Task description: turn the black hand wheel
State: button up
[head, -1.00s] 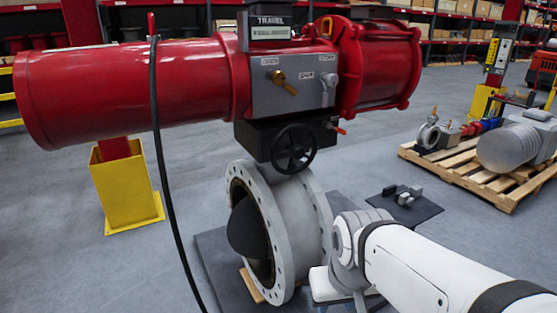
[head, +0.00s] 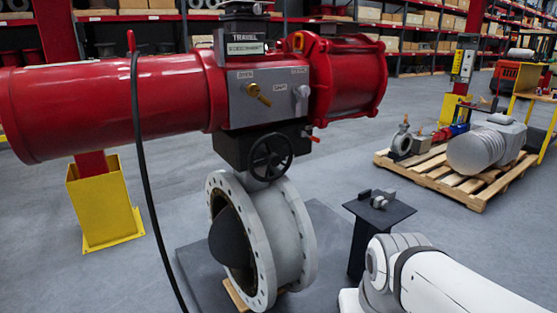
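The black hand wheel (head: 271,157) is a small spoked wheel on the front of a black housing, below the grey control panel (head: 268,94) of the red actuator (head: 110,105). It faces me and nothing covers it. Below it stands the grey flanged valve (head: 290,235) with a dark disc inside. My white arm reaches in from the lower right, well below and to the right of the wheel. My gripper is not visible in the head view.
A black hose (head: 146,190) hangs in front of the actuator's left part. A black stand (head: 378,212) with small grey parts is right of the valve. A wooden pallet (head: 455,180) with machinery is farther right. A yellow post guard (head: 104,205) stands at left.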

aim_at(273, 159)
jog(key=i, duration=1)
jog(key=z, duration=0.05)
